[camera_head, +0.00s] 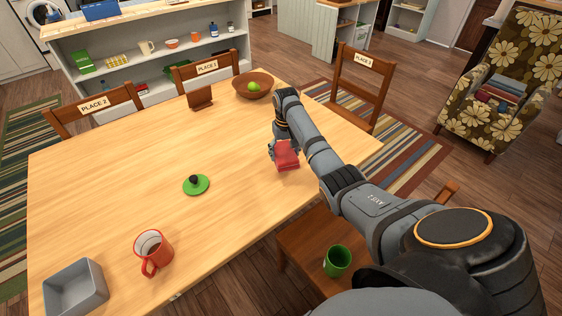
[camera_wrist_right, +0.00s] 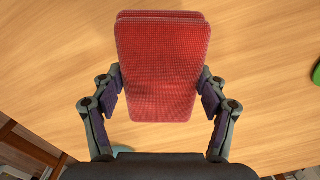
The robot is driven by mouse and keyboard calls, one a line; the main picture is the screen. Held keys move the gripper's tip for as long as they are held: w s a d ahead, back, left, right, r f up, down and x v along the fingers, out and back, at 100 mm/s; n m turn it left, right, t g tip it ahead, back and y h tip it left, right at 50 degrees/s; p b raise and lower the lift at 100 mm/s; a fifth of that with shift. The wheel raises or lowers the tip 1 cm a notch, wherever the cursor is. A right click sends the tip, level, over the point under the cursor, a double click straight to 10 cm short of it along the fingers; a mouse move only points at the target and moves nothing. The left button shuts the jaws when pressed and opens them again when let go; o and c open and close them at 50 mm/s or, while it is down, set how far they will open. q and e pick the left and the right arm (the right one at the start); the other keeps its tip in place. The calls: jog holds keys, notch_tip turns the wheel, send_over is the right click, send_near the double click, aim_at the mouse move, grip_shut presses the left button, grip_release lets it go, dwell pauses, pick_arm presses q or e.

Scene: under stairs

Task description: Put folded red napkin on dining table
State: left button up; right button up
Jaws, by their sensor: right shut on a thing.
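The folded red napkin (camera_head: 287,156) is in my right gripper (camera_head: 277,148), at the right part of the dining table (camera_head: 120,170). In the right wrist view the napkin (camera_wrist_right: 163,70) sits between the two fingers of the gripper (camera_wrist_right: 160,95), with wood tabletop behind it. The right gripper is shut on it. I cannot tell whether the napkin touches the tabletop or is held just above it. My left gripper is not in view.
On the table are a green lid (camera_head: 196,185) with a dark knob, an orange mug (camera_head: 153,253), a grey bin (camera_head: 75,289), a brown bowl (camera_head: 253,85) with a green fruit and a brown stand (camera_head: 199,98). A green cup (camera_head: 337,261) stands on a chair.

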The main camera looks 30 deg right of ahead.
aim_at(281, 153)
jog(key=shift+w+a+f, duration=0.15)
jog(key=shift+a+f, duration=0.1)
jog(key=shift+f, duration=0.2)
jog(key=shift+w+a+f, duration=0.1)
jog(key=shift+a+f, duration=0.1)
jog(key=shift+f, duration=0.05)
jog(key=f, duration=0.3)
jog(key=shift+a+f, duration=0.2)
jog(key=shift+a, duration=0.1)
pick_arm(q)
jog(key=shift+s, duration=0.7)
pick_arm(e)
jog(key=shift+f, duration=0.15)
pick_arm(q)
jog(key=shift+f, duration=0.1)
pick_arm(e)
jog(key=o, duration=1.7)
jog(key=shift+f, duration=0.1)
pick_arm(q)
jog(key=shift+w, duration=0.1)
pick_arm(e)
notch_tip(281, 153, up, 12)
jog(key=shift+r, duration=0.15)
